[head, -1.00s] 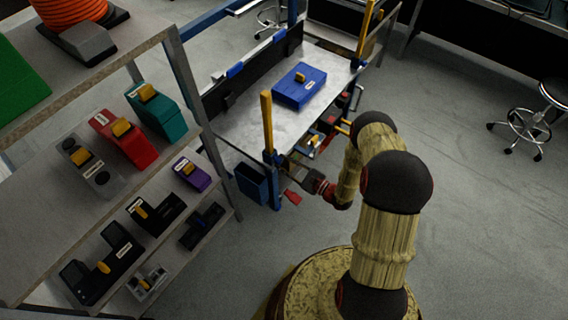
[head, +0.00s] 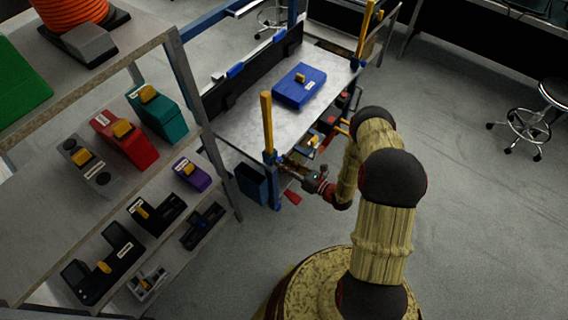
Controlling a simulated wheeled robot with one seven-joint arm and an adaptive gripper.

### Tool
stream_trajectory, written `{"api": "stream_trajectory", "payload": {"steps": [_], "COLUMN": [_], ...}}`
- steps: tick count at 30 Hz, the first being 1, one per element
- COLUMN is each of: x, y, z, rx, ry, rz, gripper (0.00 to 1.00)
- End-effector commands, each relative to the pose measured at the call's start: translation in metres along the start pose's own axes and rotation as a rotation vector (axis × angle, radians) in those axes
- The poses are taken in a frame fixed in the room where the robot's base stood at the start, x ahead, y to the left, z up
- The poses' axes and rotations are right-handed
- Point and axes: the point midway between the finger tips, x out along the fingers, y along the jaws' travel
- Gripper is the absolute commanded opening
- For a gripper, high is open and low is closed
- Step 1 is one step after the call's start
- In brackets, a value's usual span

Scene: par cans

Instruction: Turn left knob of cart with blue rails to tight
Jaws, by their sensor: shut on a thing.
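The cart with blue rails (head: 235,128) stands at the top middle, with a pale grey top, blue posts and yellow upright poles. My gripper (head: 286,165) is at the cart's near left corner post, level with the space just below the top. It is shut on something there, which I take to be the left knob. The knob itself is hidden by the gripper and too small to make out. A small red piece (head: 292,198) shows low beside the near blue post.
A blue case (head: 300,85) lies on the cart top. Several tools sit on the cart's lower shelf. A grey shelf rack with teal (head: 158,112), red (head: 124,140) and purple (head: 191,173) cases stands at left. The floor at right is clear up to a stool (head: 530,122).

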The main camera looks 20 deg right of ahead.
Motion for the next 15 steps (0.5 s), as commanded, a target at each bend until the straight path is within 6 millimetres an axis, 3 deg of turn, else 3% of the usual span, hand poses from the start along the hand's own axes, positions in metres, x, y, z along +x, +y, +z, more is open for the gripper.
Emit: {"api": "stream_trajectory", "payload": {"steps": [15], "x": [-0.0001], "y": [-0.0008], "z": [0.0001], "rx": [0.489], "ry": [0.000], "rz": [-0.002], "gripper": [0.00]}}
